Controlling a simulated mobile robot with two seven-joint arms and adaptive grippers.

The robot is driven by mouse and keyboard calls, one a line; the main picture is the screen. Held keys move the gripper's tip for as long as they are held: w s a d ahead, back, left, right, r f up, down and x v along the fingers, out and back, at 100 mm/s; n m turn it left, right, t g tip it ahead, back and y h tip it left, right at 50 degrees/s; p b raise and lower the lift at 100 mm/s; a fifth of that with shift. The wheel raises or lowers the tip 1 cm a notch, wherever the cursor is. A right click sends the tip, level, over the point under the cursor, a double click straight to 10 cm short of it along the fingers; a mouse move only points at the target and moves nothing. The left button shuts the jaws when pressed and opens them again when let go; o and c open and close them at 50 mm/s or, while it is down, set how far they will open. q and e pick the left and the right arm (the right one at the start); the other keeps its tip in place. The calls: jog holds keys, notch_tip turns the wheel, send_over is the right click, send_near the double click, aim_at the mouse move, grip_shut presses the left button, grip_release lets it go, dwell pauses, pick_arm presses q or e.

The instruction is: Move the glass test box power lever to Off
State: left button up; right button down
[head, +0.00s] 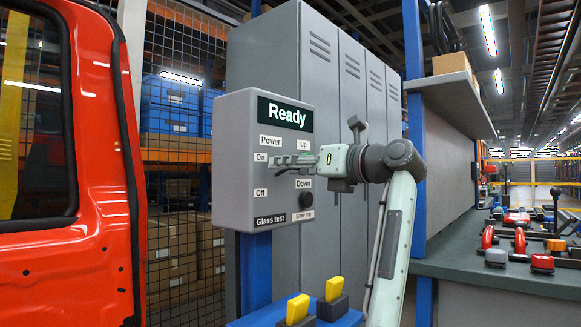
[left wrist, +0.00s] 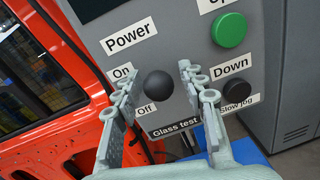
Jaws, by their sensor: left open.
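The grey glass test box (head: 235,185) stands at centre left with a screen reading "Ready". Its power lever shows a round black knob (left wrist: 158,85) in the left wrist view, between the tips of my left gripper (left wrist: 157,72). The gripper is open, and a finger stands on each side of the knob; whether either touches it I cannot tell. In the head view my left gripper (head: 292,160) is level with the "On" label (head: 261,157), above the "Off" label (head: 260,193), and hides the lever. My right gripper is not in view.
A green button (left wrist: 229,30) and a black Down button (left wrist: 230,83) sit right of the lever. A red vehicle door (head: 90,250) stands at the left. Grey lockers (head: 330,100) are behind the box. Yellow-handled items (head: 334,289) stand below, and a workbench (head: 470,270) is at right.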

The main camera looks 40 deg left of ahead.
pick_arm(q)
grip_shut()
dwell(0.3)
dwell(0.3)
